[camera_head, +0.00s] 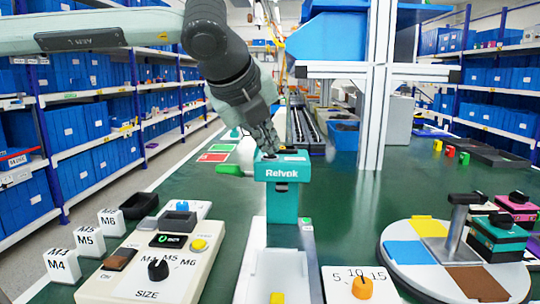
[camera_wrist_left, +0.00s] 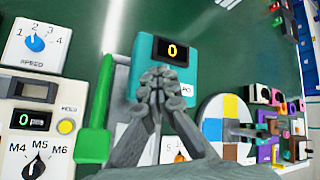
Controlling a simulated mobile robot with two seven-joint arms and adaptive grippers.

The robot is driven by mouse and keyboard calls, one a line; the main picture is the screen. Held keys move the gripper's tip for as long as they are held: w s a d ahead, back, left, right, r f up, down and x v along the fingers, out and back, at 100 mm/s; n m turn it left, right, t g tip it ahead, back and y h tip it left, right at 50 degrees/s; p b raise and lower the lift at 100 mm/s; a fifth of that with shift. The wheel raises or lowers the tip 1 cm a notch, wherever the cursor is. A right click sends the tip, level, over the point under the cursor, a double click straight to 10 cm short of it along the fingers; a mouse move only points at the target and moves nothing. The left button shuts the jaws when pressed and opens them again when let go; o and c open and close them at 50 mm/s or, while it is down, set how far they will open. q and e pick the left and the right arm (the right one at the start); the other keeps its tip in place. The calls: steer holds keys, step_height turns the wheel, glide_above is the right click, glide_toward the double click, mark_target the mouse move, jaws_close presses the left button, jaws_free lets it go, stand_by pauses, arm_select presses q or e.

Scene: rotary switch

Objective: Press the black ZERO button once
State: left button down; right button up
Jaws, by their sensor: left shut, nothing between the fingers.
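The teal Relvok device (camera_head: 284,190) stands at the middle of the green table, its small top facing up. In the left wrist view the device (camera_wrist_left: 143,52) shows a black display (camera_wrist_left: 172,51) reading 0 and a white label (camera_wrist_left: 187,90) with only its last letters visible. The black ZERO button is hidden behind my fingers. My left gripper (camera_head: 271,148) is shut and empty, pointing down at the top of the device. In the wrist view its fingertips (camera_wrist_left: 162,76) cover the area just below the display. Contact cannot be told. My right gripper is out of view.
A cream control box (camera_head: 150,262) with a black SIZE knob and yellow button stands at the left front. A white box with an orange knob (camera_head: 362,287) stands at the front right. A round coloured turntable (camera_head: 398,252) holding items is farther right. White M4, M5 and M6 blocks (camera_head: 88,241) line the left.

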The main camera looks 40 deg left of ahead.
mark_target(268, 157)
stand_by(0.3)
arm_select(q)
steer(key=shift+r, duration=0.85)
steer(key=shift+r+p, duration=1)
steer(key=shift+r, duration=1.55)
steer(key=shift+f, duration=0.1)
